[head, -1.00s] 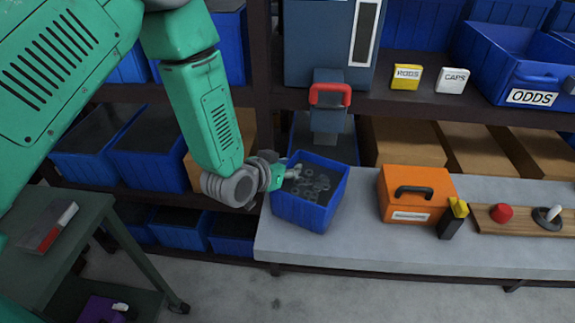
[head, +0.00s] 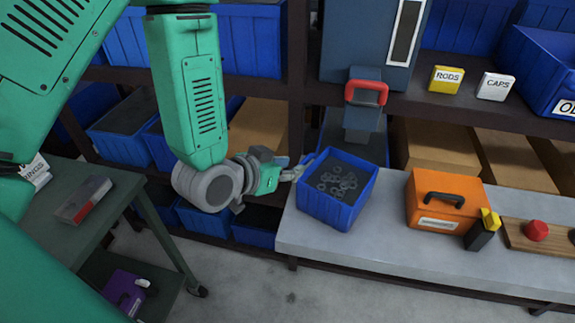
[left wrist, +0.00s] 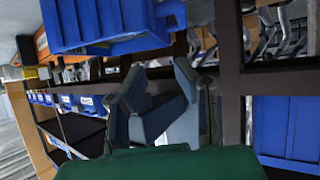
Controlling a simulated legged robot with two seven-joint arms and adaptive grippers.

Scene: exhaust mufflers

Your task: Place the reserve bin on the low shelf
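A blue bin (head: 317,203) holding several grey rings stands on the grey low shelf (head: 390,258), near its left end. I take it for the reserve bin. My left gripper (head: 304,166) is at the bin's left rim, its fingers spread; I cannot tell whether they touch the rim. In the left wrist view the two fingers (left wrist: 160,98) stand apart with nothing clearly between them. A blue bin (left wrist: 105,25) fills the upper left there; I cannot tell which bin it is. My right gripper is out of view.
An orange case (head: 442,203) and a black-and-yellow item (head: 481,232) stand to the bin's right. A dark blue cabinet with a red handle (head: 367,93) is behind. A green cart (head: 110,225) is at left. Shelf bins (head: 205,218) line the rack; floor in front is clear.

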